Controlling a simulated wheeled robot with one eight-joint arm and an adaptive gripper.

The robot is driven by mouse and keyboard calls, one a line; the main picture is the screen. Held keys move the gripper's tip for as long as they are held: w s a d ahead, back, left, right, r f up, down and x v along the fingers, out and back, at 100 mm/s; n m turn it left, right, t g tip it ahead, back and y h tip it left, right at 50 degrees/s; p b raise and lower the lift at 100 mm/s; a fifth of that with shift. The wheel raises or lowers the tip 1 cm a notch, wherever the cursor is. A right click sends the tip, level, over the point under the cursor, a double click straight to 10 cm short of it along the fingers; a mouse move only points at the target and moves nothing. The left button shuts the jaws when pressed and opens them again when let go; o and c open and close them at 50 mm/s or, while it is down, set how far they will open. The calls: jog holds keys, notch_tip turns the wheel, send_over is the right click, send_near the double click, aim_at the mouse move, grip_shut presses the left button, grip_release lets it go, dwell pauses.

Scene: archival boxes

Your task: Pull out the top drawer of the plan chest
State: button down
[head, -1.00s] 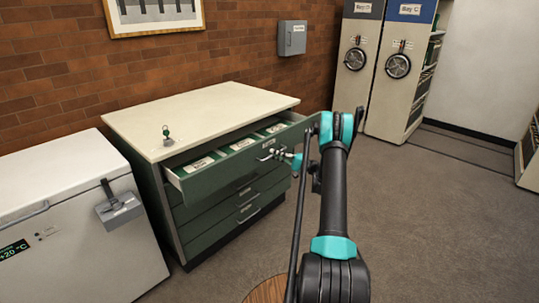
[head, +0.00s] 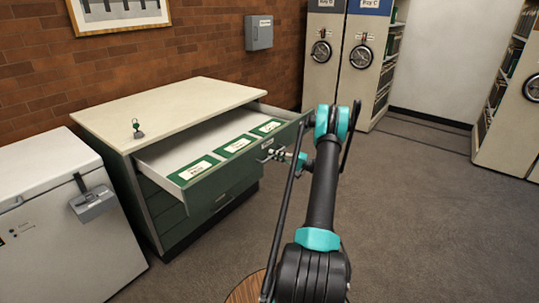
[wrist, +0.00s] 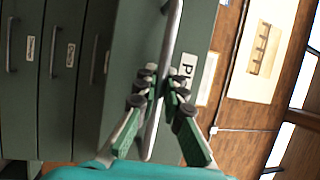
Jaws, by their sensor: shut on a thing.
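The plan chest (head: 165,108) is dark green with a cream top and stands against the brick wall. Its top drawer (head: 242,178) is pulled well out, and several green folders with white labels (head: 237,146) lie inside near the front. My gripper (head: 280,154) is at the drawer's front. In the wrist view my gripper (wrist: 160,88) has its fingers closed around the metal bar handle (wrist: 169,50), beside a white label on the front. The lower drawers (wrist: 62,70) are shut.
A white freezer (head: 60,210) with a grey padlock-like latch stands left of the chest. Shelving bays with wheel handles (head: 345,60) stand at the back. A grey box (head: 259,32) hangs on the wall. The carpet (head: 420,210) to the right is clear.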

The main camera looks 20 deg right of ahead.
jog(key=shift+s+d, duration=0.15)
jog(key=shift+s, duration=0.05)
jog(key=c, duration=1.6)
grip_release()
jog(key=v, duration=1.2)
